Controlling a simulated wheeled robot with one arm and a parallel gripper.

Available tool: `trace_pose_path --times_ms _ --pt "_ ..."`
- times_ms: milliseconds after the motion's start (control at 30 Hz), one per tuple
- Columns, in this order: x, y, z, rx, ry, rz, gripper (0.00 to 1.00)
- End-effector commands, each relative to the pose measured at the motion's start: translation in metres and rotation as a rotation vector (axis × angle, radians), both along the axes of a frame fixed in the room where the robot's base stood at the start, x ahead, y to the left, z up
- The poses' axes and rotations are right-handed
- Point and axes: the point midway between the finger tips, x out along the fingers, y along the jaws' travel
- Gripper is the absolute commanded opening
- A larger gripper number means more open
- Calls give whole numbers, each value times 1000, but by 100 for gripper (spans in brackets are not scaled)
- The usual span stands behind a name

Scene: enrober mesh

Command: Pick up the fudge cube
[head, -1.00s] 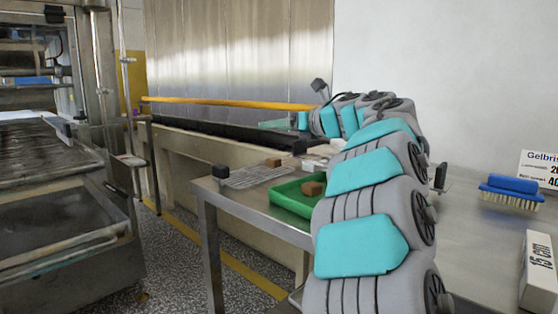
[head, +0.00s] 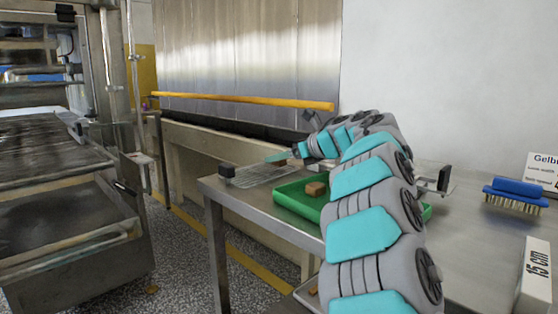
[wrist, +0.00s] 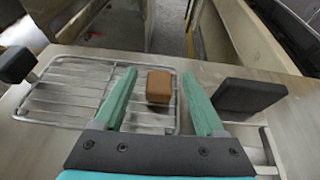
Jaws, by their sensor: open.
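A brown cube (wrist: 159,87) rests on the wire rack (wrist: 60,103), seen in the wrist view between my gripper's (wrist: 159,74) two teal fingers. The fingers are apart, with a visible gap on each side of the cube, wider on the right. In the head view my gripper (head: 277,157) is over the far part of the rack (head: 262,176), and its fingers mostly hide that cube. A second brown cube (head: 316,188) is in the green tray (head: 298,204), nearer to me. I cannot tell by looks which cube is fudge.
A black block (head: 227,170) stands at the rack's left end. Another black block (wrist: 248,93) stands close right of the fingers in the wrist view. A blue brush (head: 514,192) and white box (head: 535,277) lie right on the steel table. Floor shows left of the table.

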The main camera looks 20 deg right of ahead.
Motion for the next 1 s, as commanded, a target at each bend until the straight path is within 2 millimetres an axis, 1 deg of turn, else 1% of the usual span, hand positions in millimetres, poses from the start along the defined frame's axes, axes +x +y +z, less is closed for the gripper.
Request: trace_pose_path --times_ms 67,233,800,833,1000 --pt "3 2 -1 1 0 2 72" --pt "3 2 -1 1 -1 1 72" --pt "3 1 -2 2 0 1 8" --pt "3 1 -2 2 0 1 6" --pt "3 1 -1 2 0 1 6"
